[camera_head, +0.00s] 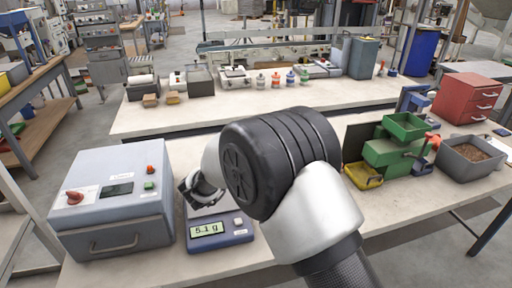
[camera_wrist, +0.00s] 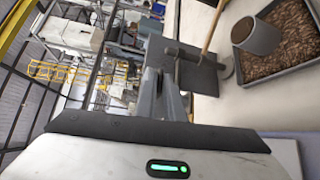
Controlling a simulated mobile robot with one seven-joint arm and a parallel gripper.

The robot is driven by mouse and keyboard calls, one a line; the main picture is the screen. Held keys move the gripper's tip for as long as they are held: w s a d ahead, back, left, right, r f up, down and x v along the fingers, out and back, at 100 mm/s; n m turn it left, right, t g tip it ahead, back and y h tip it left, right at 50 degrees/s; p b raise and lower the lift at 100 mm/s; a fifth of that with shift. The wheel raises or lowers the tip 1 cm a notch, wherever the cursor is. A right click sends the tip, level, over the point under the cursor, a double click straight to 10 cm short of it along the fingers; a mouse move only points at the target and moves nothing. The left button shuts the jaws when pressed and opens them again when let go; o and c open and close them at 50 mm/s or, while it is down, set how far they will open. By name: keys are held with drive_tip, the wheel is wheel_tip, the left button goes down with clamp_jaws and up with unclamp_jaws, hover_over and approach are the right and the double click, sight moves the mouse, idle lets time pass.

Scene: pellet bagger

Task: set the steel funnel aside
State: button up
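My gripper (camera_head: 196,188) shows only in part in the head view, beside the left edge of my bulky wrist and above the scale. In the wrist view its grey fingers (camera_wrist: 164,95) point away from the camera, close to a dark flat plate. I cannot tell the gap between them or whether they hold anything. I cannot make out the steel funnel for certain in either view; my arm covers the middle of the bench in the head view.
The scale (camera_head: 220,232) reads 5.1 g. A grey sealer-like box (camera_head: 112,200) stands left of it. The wrist view shows a pellet tray (camera_wrist: 268,84).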

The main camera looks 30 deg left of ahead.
drive_tip(key=o, duration=0.4)
drive_tip(key=shift+w+a, duration=0.1)
drive_tip(key=shift+a, duration=0.1)
drive_tip(key=shift+d, duration=0.1)
drive_tip(key=s, duration=0.5)
drive_tip(key=s+r, duration=0.1)
drive_tip(key=s, duration=0.5)
drive_tip(key=s+a+r, duration=0.1)
drive_tip(key=s, duration=0.5)
drive_tip(key=shift+s+r, duration=0.2)
drive_tip(key=shift+w, duration=0.1)
